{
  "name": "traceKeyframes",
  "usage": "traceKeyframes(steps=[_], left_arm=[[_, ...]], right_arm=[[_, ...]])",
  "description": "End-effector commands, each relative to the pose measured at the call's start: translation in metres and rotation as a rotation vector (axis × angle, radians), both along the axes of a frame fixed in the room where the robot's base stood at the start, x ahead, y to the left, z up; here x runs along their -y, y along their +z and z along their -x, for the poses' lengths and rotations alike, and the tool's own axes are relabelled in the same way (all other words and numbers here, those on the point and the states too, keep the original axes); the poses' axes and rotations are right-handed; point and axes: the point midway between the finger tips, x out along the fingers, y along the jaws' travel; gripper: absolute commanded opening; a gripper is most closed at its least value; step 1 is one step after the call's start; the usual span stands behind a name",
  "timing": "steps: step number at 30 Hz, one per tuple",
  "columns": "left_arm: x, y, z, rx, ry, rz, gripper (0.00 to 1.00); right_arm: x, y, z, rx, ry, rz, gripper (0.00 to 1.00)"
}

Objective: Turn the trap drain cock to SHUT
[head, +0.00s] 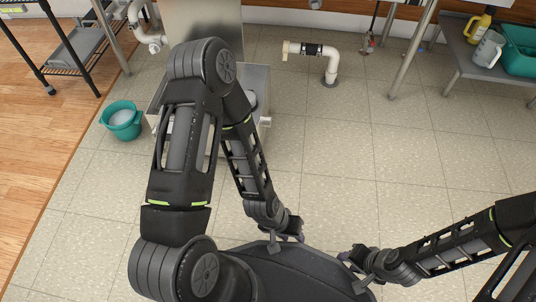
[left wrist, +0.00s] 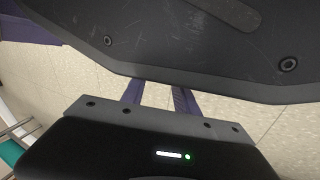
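A steel box (head: 259,78) stands on the floor, mostly hidden behind my left arm. A small fitting (head: 266,121) sticks out at its right side; it may be the drain cock, but its handle position is too small to tell. My left gripper (head: 287,240) hangs low over my dark base, well in front of the box and apart from it. In the left wrist view its two fingers (left wrist: 157,95) stand apart with floor between them; my base hides their tips. My right gripper (head: 350,270) is also over my base, its fingers apart and empty.
A teal bucket (head: 122,119) stands left of the box. A white pipe with a black coupling (head: 312,50) rises from the floor behind. A wire rack (head: 62,45) is at left, and a shelf (head: 468,62) with jugs at right. The tiled floor at centre right is clear.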

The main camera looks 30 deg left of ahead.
Motion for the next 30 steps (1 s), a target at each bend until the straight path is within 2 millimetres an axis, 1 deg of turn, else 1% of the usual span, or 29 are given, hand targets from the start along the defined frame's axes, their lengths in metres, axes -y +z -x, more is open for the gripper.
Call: traceKeyframes(steps=[8,9,11,12,14,17,20,21,23,24,27,30], left_arm=[[-0.001,0.0,0.0,-0.001,0.001,-0.001,0.36],[0.0,0.0,0.0,-0.001,0.001,-0.001,0.37],[-0.001,0.0,-0.001,0.0,0.001,0.0,0.42],[-0.002,0.001,-0.005,0.001,0.002,0.001,0.44],[-0.006,0.002,-0.014,0.001,0.006,0.003,0.44],[-0.023,0.006,-0.046,-0.003,0.014,0.004,0.44],[-0.062,0.015,-0.089,-0.021,0.025,-0.023,0.44],[-0.085,0.021,-0.108,-0.032,0.031,-0.046,0.44],[-0.126,0.032,-0.132,-0.055,0.044,-0.096,0.44],[-0.156,0.041,-0.144,-0.076,0.058,-0.136,0.44],[-0.222,0.063,-0.164,-0.122,0.094,-0.234,0.44],[-0.263,0.078,-0.17,-0.154,0.124,-0.298,0.44]], right_arm=[[0.0,0.0,0.0,0.001,0.001,-0.001,0.36],[0.0,0.0,0.0,0.001,0.001,-0.001,0.36],[0.0,0.0,0.0,0.001,0.001,-0.001,0.36],[0.0,0.001,0.0,0.001,0.001,-0.001,0.36],[0.0,0.003,0.0,0.0,0.001,0.0,0.36],[0.0,0.009,0.001,-0.002,0.002,0.0,0.36],[0.0,0.016,0.002,-0.003,0.003,0.001,0.36],[0.0,0.02,0.003,-0.004,0.004,0.0,0.36],[-0.001,0.024,0.003,-0.005,0.004,0.001,0.36],[-0.001,0.027,0.004,-0.006,0.005,0.001,0.36],[-0.001,0.031,0.005,-0.008,0.006,0.002,0.36],[-0.001,0.033,0.006,-0.009,0.007,0.002,0.36]])
